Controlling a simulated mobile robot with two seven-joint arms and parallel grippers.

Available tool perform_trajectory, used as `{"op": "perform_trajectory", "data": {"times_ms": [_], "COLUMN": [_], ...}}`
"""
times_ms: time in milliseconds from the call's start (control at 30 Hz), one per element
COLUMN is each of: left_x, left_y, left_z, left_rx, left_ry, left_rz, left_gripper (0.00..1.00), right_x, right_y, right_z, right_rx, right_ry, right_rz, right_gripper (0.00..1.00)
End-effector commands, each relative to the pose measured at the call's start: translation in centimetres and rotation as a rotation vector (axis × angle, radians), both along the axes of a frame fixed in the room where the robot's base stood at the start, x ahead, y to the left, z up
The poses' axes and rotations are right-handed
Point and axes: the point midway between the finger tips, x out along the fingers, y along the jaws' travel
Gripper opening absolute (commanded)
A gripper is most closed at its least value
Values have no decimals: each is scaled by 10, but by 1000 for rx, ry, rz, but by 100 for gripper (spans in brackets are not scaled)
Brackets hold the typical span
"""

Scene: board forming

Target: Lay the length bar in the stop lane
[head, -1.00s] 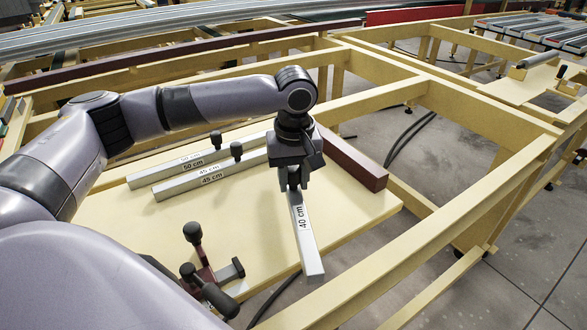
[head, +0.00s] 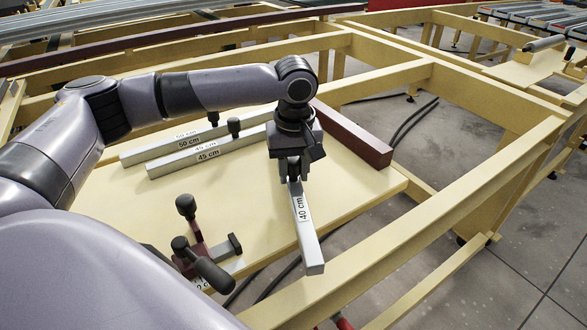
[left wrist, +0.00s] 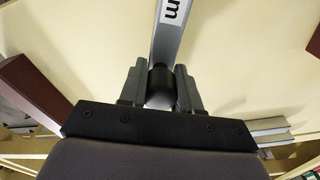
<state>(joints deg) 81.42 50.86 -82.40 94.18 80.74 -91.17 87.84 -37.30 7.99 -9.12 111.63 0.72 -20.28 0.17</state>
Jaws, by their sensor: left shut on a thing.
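The grey length bar marked 40 cm (head: 306,232) is in my left gripper (head: 294,178), which is shut on it near its far end. The bar points toward the bottom of the head view, and its near end reaches past the edge of the pale board (head: 345,190). In the left wrist view the bar (left wrist: 168,45) runs up from between the fingers (left wrist: 161,85). Two more bars, marked 50 cm (head: 150,153) and 45 cm (head: 180,161), lie side by side on the board. I cannot tell which part is the stop lane. My right gripper is not in view.
A dark red block (head: 350,137) lies along the board's right side. A dark red clamp with black knobs (head: 200,247) stands at the near edge. Yellow frame beams (head: 440,215) surround the board, with grey floor and dark cables beyond.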

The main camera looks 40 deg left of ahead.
Motion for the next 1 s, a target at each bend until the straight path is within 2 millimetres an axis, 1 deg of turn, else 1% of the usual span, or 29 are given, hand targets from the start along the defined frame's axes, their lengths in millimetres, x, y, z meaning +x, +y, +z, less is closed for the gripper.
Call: {"op": "perform_trajectory", "data": {"times_ms": [167, 700, 733, 767, 800, 1000], "left_x": [0, 1, 1, 1, 1, 0], "left_y": [0, 0, 0, 0, 0, 0], "left_z": [0, -10, -10, -10, -10, -10], "left_rx": [-1, -1, 0, 0, -1, 0], "left_ry": [-2, -2, -3, -3, -2, -1], "left_rz": [0, 0, 0, 0, 0, 0], "left_gripper": [0, 0, 39, 49, 62, 62], "right_x": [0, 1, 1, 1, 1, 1], "right_y": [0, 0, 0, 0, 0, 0], "right_z": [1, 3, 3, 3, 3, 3], "right_rx": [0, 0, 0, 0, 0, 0], "right_ry": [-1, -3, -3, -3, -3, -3], "right_rz": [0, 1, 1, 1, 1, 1], "right_gripper": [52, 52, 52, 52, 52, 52]}}
